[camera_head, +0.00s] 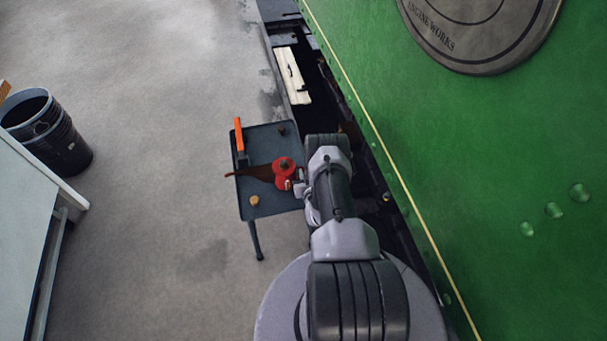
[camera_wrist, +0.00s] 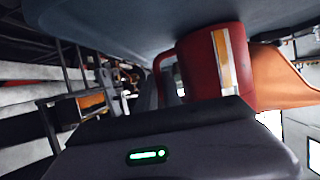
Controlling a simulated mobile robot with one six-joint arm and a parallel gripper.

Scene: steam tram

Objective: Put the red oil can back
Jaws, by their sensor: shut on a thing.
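The red oil can (camera_head: 284,165) is at the right part of a small dark blue-grey tray table (camera_head: 258,200). In the wrist view the red can (camera_wrist: 205,65) has a white and orange stripe, and a blue-grey surface lies against its upper end in the picture. My gripper (camera_head: 293,185) is at the can's near side and is shut on it, seemingly at its red loop handle. The fingertips are mostly hidden. I cannot tell whether the can rests on the tray or is just above it.
On the tray are an orange-handled tool (camera_head: 239,136), a brown pointed piece (camera_head: 250,173), a small tan knob (camera_head: 255,201) and a dark knob (camera_head: 282,129). The green tram side (camera_head: 480,170) rises close on the right. A black bucket (camera_head: 50,135) stands left; floor between is clear.

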